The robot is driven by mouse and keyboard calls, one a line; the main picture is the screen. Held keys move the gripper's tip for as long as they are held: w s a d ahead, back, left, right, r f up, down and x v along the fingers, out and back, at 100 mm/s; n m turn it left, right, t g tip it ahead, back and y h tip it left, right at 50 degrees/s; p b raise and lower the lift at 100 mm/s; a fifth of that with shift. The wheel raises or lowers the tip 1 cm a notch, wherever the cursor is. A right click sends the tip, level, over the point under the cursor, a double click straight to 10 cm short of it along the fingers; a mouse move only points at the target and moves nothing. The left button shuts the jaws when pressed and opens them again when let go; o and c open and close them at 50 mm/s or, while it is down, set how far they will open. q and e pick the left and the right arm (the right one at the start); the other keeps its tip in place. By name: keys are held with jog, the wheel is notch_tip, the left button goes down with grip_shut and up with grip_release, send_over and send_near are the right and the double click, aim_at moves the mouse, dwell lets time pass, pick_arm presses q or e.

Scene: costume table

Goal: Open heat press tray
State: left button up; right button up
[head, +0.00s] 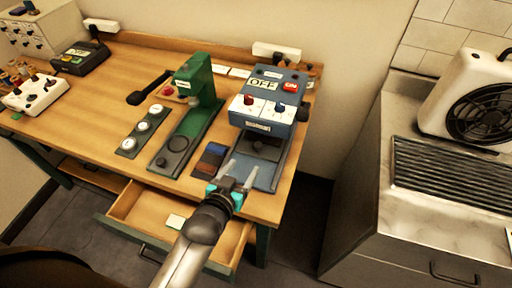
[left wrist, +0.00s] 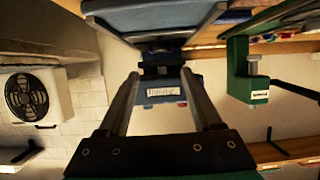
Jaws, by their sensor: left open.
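The heat press (head: 265,102) is a blue box with an OFF display, a red button and two knobs, at the right end of the wooden table. Its grey-blue tray (head: 264,178) lies low at the front of the press. My left gripper (head: 238,172) is open, with its fingers at the front of the tray. In the left wrist view, which looks upside down, the tray (left wrist: 165,18) is at the top and the press body (left wrist: 160,94) shows between the open fingers (left wrist: 160,74). I cannot tell whether the fingers touch the tray. My right gripper is out of view.
A green press (head: 197,85) stands left of the heat press. Dark and brown swatches (head: 210,160) lie between them. An open drawer (head: 137,206) juts out below the table front, under my left arm. A metal counter with a fan (head: 477,105) is at the right.

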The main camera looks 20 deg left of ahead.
aim_at(257, 147)
pick_arm(q)
jog(key=b+x, duration=0.2)
jog(key=x, duration=0.9)
jog(key=shift+w+f, duration=0.2)
jog(key=shift+w, duration=0.15)
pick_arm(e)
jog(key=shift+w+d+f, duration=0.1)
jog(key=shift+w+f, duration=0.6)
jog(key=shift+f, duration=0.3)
pick_arm(q)
grip_shut()
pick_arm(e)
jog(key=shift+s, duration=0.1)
